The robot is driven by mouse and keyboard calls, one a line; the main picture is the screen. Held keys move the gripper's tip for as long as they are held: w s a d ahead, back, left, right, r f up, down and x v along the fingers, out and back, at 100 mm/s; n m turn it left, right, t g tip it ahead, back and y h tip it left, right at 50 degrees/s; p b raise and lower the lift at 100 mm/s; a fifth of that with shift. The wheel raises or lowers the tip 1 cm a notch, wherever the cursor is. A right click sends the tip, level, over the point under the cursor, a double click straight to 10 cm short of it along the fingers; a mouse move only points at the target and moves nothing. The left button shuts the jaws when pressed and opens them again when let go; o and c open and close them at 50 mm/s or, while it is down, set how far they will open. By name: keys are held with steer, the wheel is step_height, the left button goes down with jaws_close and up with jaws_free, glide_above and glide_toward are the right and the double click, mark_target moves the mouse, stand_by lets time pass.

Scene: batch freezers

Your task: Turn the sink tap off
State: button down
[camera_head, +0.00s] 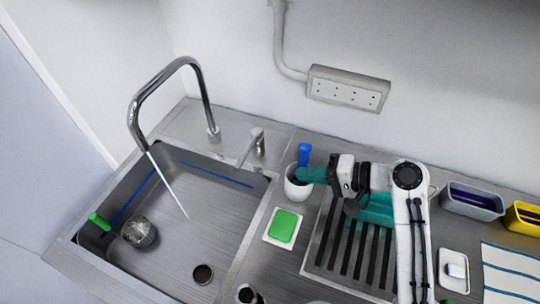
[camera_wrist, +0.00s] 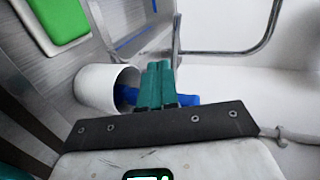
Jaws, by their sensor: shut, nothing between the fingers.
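The curved chrome tap (camera_head: 193,75) stands at the back of the steel sink (camera_head: 205,215), and a thin stream of water (camera_head: 170,185) runs from its spout into the basin. A separate metal lever handle (camera_head: 256,144) stands upright on the counter right of the spout, with a thin arm pointing toward the basin. My gripper (camera_head: 301,175) is right of the lever and apart from it, at the white cup. Its teal fingers (camera_wrist: 158,70) are shut together and empty in the wrist view. Part of the spout pipe (camera_wrist: 235,52) shows beyond the fingers; I cannot make out the lever clearly there.
A white cup (camera_head: 296,190) with a blue-handled item (camera_head: 304,153) stands close by the fingers; the cup also shows in the wrist view (camera_wrist: 95,90). A green sponge (camera_head: 282,226) lies on a white tray. A socket box (camera_head: 346,90) is on the wall.

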steer(key=b, duration=0.7)
glide_toward(241, 165)
steer(key=w+a+f, duration=0.2)
steer(key=a+f, duration=0.2)
steer(key=shift+w+a+r, duration=0.15)
steer(key=shift+w+a, duration=0.05)
steer(key=shift+a, duration=0.45)
steer(key=shift+w+a+r+p, duration=0.15)
steer(key=shift+a+p, duration=0.45)
steer(key=shift+a, duration=0.5)
